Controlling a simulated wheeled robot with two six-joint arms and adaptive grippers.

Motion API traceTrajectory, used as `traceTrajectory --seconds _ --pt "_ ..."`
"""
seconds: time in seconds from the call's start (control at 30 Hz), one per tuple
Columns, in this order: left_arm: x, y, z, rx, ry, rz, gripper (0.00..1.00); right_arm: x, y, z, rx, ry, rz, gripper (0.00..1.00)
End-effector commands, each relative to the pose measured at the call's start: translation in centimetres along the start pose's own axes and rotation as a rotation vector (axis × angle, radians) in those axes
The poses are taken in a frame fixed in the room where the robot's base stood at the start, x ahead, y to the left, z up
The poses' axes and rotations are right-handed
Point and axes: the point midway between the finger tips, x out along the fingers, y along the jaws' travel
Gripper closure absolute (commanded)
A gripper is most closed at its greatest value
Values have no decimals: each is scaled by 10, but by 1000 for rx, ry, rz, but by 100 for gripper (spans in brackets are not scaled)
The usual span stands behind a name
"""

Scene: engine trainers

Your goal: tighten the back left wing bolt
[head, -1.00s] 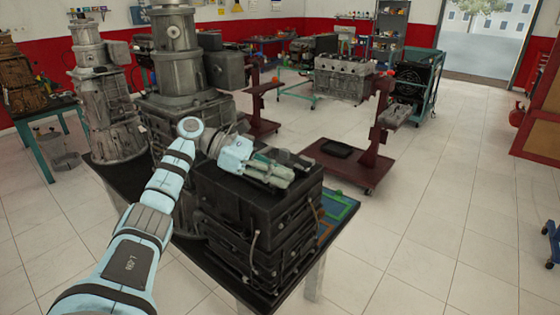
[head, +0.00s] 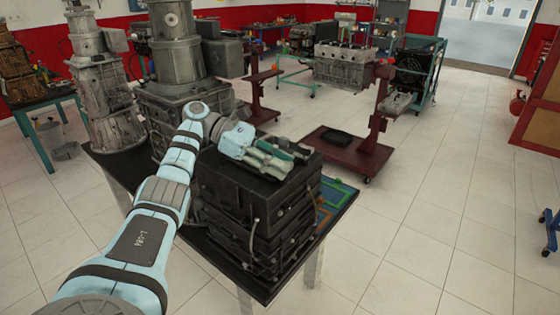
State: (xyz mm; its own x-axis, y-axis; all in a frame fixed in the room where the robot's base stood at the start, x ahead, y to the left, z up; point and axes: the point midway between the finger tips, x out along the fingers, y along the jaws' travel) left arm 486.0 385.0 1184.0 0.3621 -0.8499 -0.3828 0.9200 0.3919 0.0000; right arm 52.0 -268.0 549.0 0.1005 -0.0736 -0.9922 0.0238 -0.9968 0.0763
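My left gripper (head: 290,161) is over the top of a black boxy unit (head: 245,205) on the dark table. My pale blue arm comes in from the lower left. The pale green fingers lie low along the top of the unit. I cannot tell whether they touch it or how wide they are spread. I cannot make out any wing bolt; the hand covers part of the unit's top. My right gripper is not in view.
A tall grey engine (head: 178,85) stands behind the black unit, with another grey engine (head: 103,90) to its left. The dark table (head: 322,225) has coloured outlines at its right edge. A red stand (head: 372,150) is beyond. Tiled floor at right is mostly free.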

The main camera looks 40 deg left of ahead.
Motion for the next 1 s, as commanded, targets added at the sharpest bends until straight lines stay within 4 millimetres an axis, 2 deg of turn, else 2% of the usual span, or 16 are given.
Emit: traceTrajectory --seconds 0.27,0.37,0.6,0.7,0.97,1.0 --pt "-2 0 4 1 0 1 67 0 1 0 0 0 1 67" --pt "-8 0 19 4 -1 1 67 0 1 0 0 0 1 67" --pt "-31 0 74 4 -3 2 67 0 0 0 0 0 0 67" --pt "-36 0 88 1 -2 3 67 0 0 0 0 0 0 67" --pt "-38 0 92 -1 -1 3 67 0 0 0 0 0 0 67" --pt "-38 0 92 -1 -1 3 63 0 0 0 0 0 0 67"
